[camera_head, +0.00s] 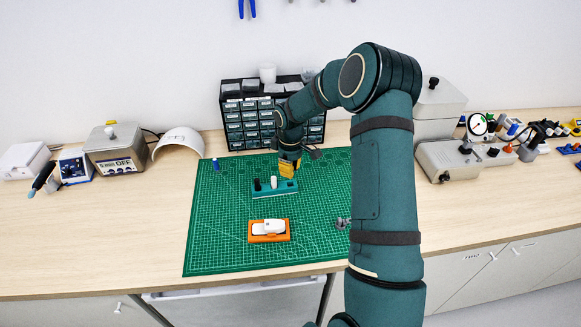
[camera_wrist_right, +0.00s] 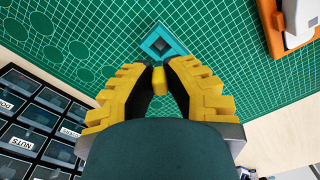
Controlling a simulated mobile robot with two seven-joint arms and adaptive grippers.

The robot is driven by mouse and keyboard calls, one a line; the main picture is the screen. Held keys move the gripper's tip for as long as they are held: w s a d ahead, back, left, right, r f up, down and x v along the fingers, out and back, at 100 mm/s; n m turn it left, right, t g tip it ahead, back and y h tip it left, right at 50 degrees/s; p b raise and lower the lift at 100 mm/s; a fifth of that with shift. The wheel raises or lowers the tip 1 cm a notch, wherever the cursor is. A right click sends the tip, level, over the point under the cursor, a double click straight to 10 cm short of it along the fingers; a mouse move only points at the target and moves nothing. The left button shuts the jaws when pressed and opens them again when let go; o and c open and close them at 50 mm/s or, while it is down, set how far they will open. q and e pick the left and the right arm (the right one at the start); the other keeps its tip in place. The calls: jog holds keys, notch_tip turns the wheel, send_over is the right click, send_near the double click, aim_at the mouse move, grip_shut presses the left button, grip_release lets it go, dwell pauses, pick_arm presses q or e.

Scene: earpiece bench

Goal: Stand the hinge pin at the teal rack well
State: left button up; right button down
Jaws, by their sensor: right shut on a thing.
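My right gripper (camera_head: 288,166) is over the right end of the teal rack (camera_head: 262,194). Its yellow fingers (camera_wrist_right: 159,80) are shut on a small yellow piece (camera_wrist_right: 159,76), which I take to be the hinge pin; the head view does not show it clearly. In the wrist view a teal square with a dark well (camera_wrist_right: 163,45) lies just beyond the fingertips. I cannot tell whether the pin touches it. A black peg (camera_head: 257,184) and a white peg (camera_head: 273,183) stand on the rack. My left gripper is out of view.
An orange cradle (camera_head: 254,239) with a white earpiece (camera_head: 267,226) sits on the green mat (camera_head: 212,235) in front of the rack. A small blue peg (camera_head: 215,163) is at the mat's back left. Drawer bins (camera_head: 248,125) stand behind. The mat's front left is clear.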

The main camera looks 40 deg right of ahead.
aim_at(290, 181)
jog(key=shift+f+b, duration=1.5)
jog(key=shift+f, duration=1.1)
jog(key=shift+f, duration=0.15)
jog(key=c, duration=1)
grip_release()
notch_tip(290, 181, up, 12)
jog(key=shift+r, duration=0.1)
